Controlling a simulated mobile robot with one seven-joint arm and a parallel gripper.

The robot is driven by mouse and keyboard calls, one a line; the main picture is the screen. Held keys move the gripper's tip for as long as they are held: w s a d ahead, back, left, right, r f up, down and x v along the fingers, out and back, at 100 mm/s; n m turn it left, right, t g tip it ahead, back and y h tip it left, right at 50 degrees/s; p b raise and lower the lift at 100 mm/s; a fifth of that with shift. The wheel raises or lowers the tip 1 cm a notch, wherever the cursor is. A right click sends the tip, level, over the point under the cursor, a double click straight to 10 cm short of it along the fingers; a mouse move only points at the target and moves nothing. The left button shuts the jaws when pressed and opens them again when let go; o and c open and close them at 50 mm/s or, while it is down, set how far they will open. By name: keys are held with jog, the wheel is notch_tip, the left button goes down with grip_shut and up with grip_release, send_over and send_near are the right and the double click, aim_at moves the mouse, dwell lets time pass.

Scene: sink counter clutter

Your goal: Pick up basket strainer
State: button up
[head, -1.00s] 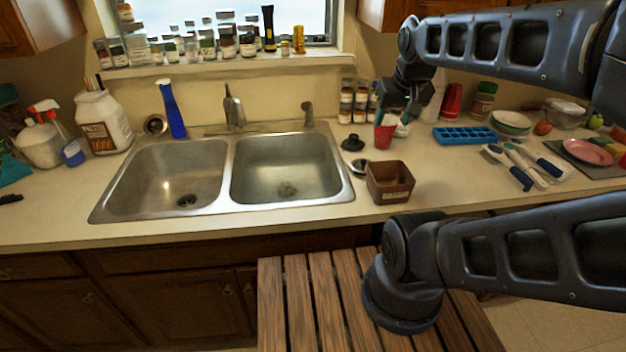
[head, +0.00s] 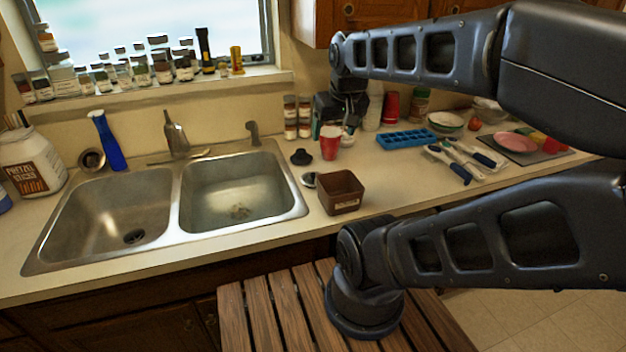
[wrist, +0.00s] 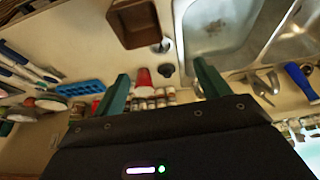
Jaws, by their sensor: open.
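The basket strainer looks to be the small round metal piece (head: 308,180) on the counter between the right sink basin and a brown box. It also shows in the wrist view (wrist: 162,46), near the box corner. My gripper (wrist: 160,71) is open and empty, its two green fingers spread apart. In the head view my gripper (head: 332,106) hangs over the back of the counter near a red cup (head: 330,146), behind the strainer. A black stopper (head: 301,157) lies just behind the strainer and appears between the fingertips in the wrist view (wrist: 166,70).
The brown box (head: 341,193) stands close to the strainer's right. The double sink (head: 182,210) is to the left. Spice jars (head: 297,118) stand at the back wall. A blue tray (head: 405,139) and utensils (head: 462,161) lie to the right. Counter right of the box is clear.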

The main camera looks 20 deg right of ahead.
jog(key=shift+o, duration=0.9)
jog(key=n+g, duration=0.5)
jog(key=n, duration=1.3)
send_over(313, 173)
notch_tip(313, 173, down, 16)
jog(key=shift+w+d+f, duration=0.2)
jog(key=shift+f, duration=0.2)
jog(key=shift+s+a+f, duration=0.1)
jog(key=shift+f, duration=2.4)
jog(key=shift+s+a+f, duration=0.1)
jog(key=shift+f, duration=2.35)
